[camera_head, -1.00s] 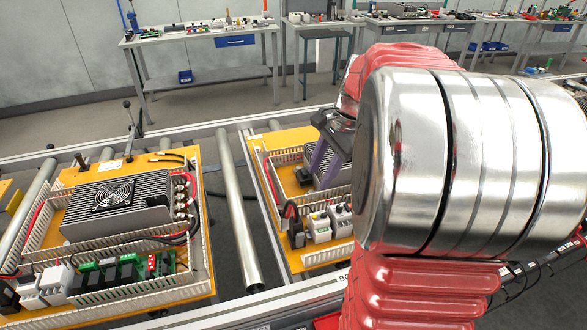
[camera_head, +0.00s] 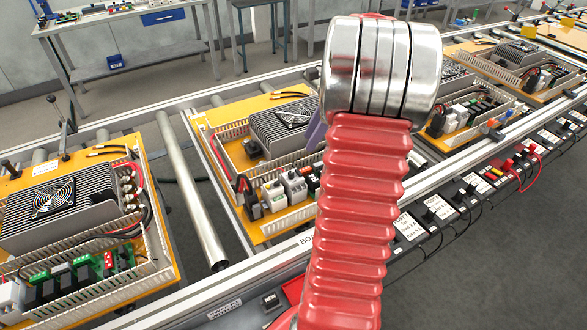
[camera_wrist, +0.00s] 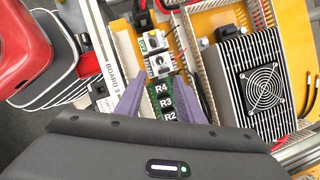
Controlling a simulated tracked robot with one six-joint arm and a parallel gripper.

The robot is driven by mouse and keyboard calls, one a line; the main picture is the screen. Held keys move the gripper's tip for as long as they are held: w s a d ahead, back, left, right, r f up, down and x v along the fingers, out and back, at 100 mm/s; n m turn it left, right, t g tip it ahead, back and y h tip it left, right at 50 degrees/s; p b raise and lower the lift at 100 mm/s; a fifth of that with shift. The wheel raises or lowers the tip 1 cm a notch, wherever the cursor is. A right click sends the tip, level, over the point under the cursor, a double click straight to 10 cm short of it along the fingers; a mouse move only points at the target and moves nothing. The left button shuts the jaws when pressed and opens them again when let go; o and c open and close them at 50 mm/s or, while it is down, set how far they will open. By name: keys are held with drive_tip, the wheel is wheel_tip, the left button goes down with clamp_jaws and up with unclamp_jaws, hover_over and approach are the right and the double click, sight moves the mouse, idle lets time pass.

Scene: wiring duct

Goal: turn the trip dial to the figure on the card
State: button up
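My gripper (camera_wrist: 160,82) shows in the wrist view as two purple fingers, spread apart with nothing seen between the tips. They straddle the row of modules, above the black relays marked R4, R3 and R2 (camera_wrist: 166,102). Just beyond the tips is a white module with a dark round knob (camera_wrist: 160,66), perhaps the trip dial; another white module (camera_wrist: 153,43) with a green label lies past it. In the head view my arm hides most of the gripper; one purple finger (camera_head: 315,134) shows. White cards (camera_head: 408,227) lie along the front rail; their figures are too small to read.
A finned heatsink with a fan (camera_wrist: 262,86) stands right of the modules. Slotted duct walls (camera_wrist: 190,55) run beside them. A "BOARD 3" label (camera_wrist: 107,72) is at the left. Another yellow board (camera_head: 150,250) lies left, past a bare roller (camera_head: 190,190).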

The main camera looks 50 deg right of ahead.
sight(291, 172)
drive_tip(key=x, duration=1.3)
drive_tip(key=shift+f, duration=0.4)
clamp_jaws()
